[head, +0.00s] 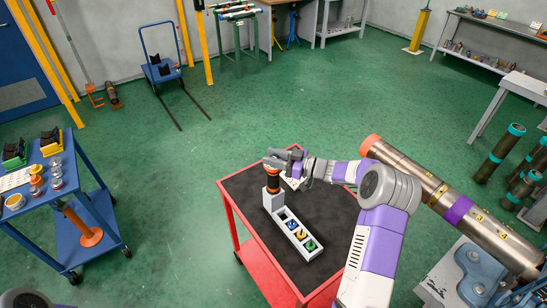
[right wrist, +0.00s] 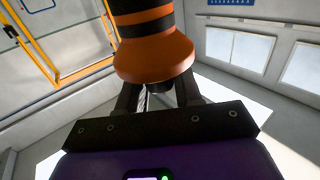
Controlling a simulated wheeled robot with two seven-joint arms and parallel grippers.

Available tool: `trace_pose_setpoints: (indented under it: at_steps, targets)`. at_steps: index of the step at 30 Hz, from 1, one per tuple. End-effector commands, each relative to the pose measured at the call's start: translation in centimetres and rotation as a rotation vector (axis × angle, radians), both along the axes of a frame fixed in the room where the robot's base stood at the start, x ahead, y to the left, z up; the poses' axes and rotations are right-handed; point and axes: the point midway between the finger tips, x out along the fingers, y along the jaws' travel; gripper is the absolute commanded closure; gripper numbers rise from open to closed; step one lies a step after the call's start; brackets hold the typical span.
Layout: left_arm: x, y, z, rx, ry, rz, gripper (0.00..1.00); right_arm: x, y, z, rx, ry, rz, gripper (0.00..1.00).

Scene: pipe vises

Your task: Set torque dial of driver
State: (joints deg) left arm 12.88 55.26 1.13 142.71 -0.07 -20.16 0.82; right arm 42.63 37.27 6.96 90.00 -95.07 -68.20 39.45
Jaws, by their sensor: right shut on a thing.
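The driver (head: 272,180) is orange and black and stands upright at a grey holder on the red cart. In the right wrist view the driver (right wrist: 152,45) shows large, with black and orange bands and a flared orange end. My right gripper (head: 280,161) is at the driver's upper end, its fingers (right wrist: 158,95) shut on that end. The fingers partly hide the part they hold, and no dial marks can be read. My left gripper is not in view.
The grey holder (head: 272,202) continues into a tray (head: 283,215) with blue, yellow and green pieces. The red cart's dark top (head: 320,210) is clear around it. A large steel pipe (head: 470,222) lies right of my right arm. A blue cart (head: 70,195) stands at left.

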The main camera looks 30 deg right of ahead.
Motion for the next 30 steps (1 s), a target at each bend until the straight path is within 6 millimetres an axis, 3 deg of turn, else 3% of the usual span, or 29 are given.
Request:
trace_pose_setpoints:
  at_steps: [6, 7, 10, 20, 30]
  targets:
    - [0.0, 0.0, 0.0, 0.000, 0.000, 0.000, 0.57, 0.0, 0.1, 0.2, 0.001, -0.004, 0.001, 0.96]
    - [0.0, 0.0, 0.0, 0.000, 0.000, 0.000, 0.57, 0.0, 0.1, 0.2, 0.001, -0.004, 0.001, 0.61]
    - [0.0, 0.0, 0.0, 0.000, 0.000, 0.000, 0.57, 0.0, 0.0, 0.2, 0.001, -0.004, 0.001, 0.46]
    - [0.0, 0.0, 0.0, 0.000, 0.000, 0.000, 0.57, -0.3, -0.3, 0.1, 0.000, -0.001, -0.001, 0.46]
    - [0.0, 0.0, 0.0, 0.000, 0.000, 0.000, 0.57, -4.3, -3.6, 0.1, -0.001, -0.001, -0.002, 0.46]
